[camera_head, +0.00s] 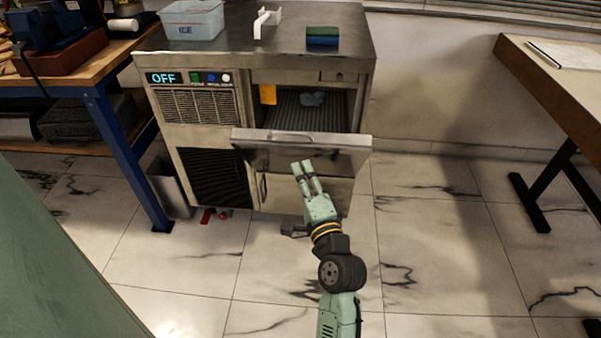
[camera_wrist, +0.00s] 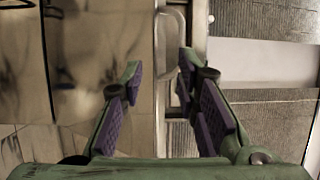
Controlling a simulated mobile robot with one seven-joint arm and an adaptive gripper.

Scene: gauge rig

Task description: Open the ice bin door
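The ice bin door (camera_head: 335,155) is a metal flap on the front of the ice machine. It is tilted outward at the top, and the dark ribbed bin interior (camera_head: 310,112) shows above it. My gripper (camera_head: 302,164) is in front of the door, below the handle. In the wrist view my gripper (camera_wrist: 160,68) is open with nothing clearly held; a metal handle (camera_wrist: 183,30) shows near the right fingertip. I cannot tell whether they touch.
On the machine's top are a clear ICE container (camera_head: 192,22), a white scoop-like item (camera_head: 265,20) and a green-blue sponge (camera_head: 322,36). The control panel (camera_head: 190,78) reads OFF. Tables stand left (camera_head: 100,70) and right (camera_head: 560,80). The tiled floor (camera_head: 430,240) at right is clear.

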